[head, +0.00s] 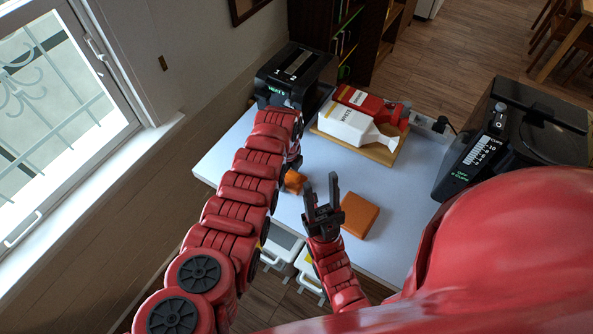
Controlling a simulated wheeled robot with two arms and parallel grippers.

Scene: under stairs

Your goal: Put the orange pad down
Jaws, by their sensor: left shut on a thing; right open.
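A small orange piece, which I take to be the orange pad (294,181), shows beside my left forearm, above the white table (235,165). My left gripper (294,161) is mostly hidden by its own arm. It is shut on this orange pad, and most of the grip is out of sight. I cannot tell whether the pad touches the table. My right gripper (322,197) is open and empty, with its dark fingers pointing away from me. A flat orange block (360,215) lies on the table just right of it.
A black toaster (296,75) stands at the far left corner. A black appliance (500,135) stands at the right. The table has free room around the orange block.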

